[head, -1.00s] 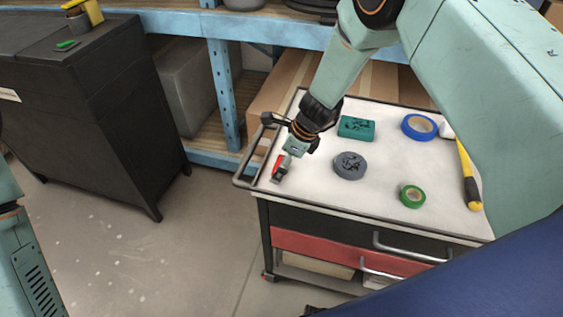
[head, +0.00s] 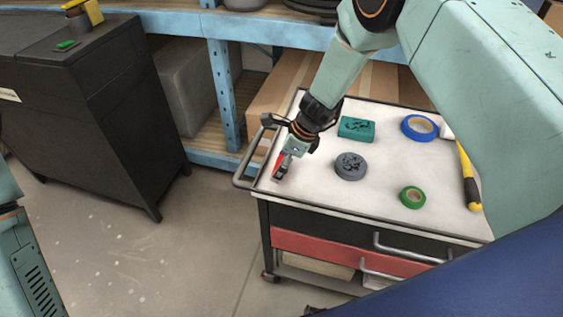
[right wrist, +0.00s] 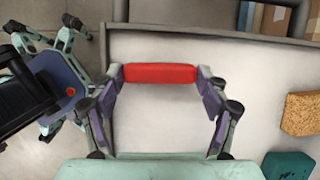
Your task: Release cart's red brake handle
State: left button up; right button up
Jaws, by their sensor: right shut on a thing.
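The cart (head: 330,212) has a grey-white top. Its red brake handle (head: 281,161) stands near the left end of the top, on a small grey lever. In the right wrist view the handle (right wrist: 160,73) is a red bar lying crosswise between my fingertips. My right gripper (right wrist: 160,80) is shut on this bar, one finger at each end. In the head view the right gripper (head: 289,152) comes down from above and partly covers the handle. Only part of my left arm shows at the left edge of the head view; its gripper does not show there.
A dark cabinet (head: 95,110) stands left; blue shelving (head: 223,90) is behind. Floor is clear between cabinet and cart.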

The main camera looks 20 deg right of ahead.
jog(key=n, duration=0.1)
jog(key=n+g, duration=0.1)
jog(key=shift+w+r+n+y, duration=0.1)
jog(key=shift+w+n+y, duration=0.1)
jog(key=shift+n+y, duration=0.15)
jog(key=n+g, duration=0.1)
jog(key=n, duration=0.2)
jog(key=shift+w+n+b, duration=0.15)
jog(key=shift+n+b, duration=0.2)
jog(key=n+g+b, duration=0.1)
jog(key=n, duration=0.1)
jog(key=n+g+b, duration=0.1)
jog(key=n+b, duration=0.1)
jog(key=n, duration=0.1)
jog(key=shift+w+a+f, duration=0.1)
jog(key=shift+a+f, duration=0.05)
jog(key=shift+f, duration=0.05)
jog(key=n+g+b, duration=0.1)
jog(key=n, duration=0.1)
jog(key=n+h+b, duration=0.1)
jog(key=n+b, duration=0.1)
jog(key=shift+n+g+h, duration=0.25)
jog(key=shift+n+g, duration=0.15)
jog(key=shift+n+b, duration=0.3)
jog(key=shift+n, duration=0.3)
jog(key=shift+g+h, duration=0.3)
jog(key=o, duration=1.1)
jog(key=shift+r, duration=0.15)
jog(key=shift+o, duration=0.2)
